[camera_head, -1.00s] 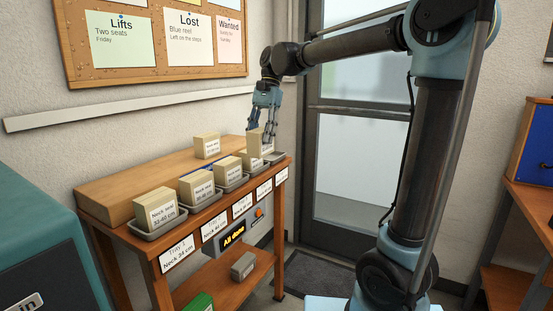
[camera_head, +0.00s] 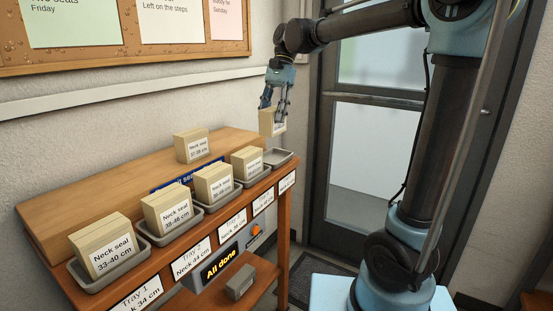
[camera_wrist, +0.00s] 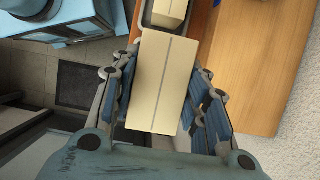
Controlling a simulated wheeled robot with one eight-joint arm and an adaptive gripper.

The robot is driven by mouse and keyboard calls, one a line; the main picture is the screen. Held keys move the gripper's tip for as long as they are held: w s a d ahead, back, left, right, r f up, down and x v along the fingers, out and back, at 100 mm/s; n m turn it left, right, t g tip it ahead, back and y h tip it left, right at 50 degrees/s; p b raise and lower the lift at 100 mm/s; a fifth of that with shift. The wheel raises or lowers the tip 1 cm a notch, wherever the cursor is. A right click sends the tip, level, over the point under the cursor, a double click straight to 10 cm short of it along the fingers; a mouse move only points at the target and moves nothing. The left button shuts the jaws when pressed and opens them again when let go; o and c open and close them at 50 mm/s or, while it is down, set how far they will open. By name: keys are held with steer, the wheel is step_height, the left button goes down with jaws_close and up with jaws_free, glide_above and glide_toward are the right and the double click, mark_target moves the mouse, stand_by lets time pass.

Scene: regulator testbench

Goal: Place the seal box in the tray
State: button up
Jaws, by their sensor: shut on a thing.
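My gripper (camera_head: 274,106) is shut on a cream seal box (camera_head: 271,123), holding it upright in the air at the far end of the bench. In the wrist view the box (camera_wrist: 161,82) sits between the two blue fingers, its top crossed by a seam line. An empty grey tray (camera_head: 281,157) stands below it, at the far end of the tray row. The box is clear of this tray. I cannot read the held box's label.
Several other trays along the bench hold seal boxes, such as the nearest box (camera_head: 102,246) and the fourth box (camera_head: 247,163). A loose box (camera_head: 192,147) stands on the raised wooden shelf (camera_head: 75,190) behind.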

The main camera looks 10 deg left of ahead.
steer(key=shift+w+d, duration=0.15)
steer(key=shift+w, duration=0.15)
steer(key=shift+s+f, duration=0.1)
steer(key=shift+f, duration=4.9)
steer(key=o, duration=1.1)
steer(key=v, duration=1.2)
